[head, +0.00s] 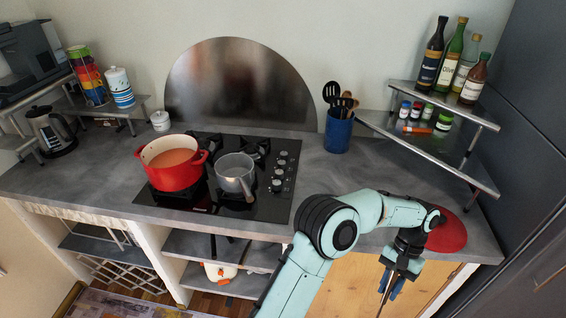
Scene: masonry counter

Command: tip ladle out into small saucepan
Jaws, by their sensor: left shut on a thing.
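The small saucepan (234,170) is grey metal and stands on the right side of the black hob, its handle pointing toward the front. My left gripper (392,279) is in front of the counter's right part, pointing down, well to the right of the saucepan. It is shut on a thin rod that runs down out of the picture, apparently the handle of the ladle (384,298). The ladle's bowl and anything in it are out of view. My right gripper is not in view.
A red pot (176,174) with orange liquid stands left of the saucepan. A red domed thing (449,232) lies on the counter behind my left gripper. A blue utensil holder (338,133) and a tiered shelf (430,137) with bottles stand at the back right. The counter between is clear.

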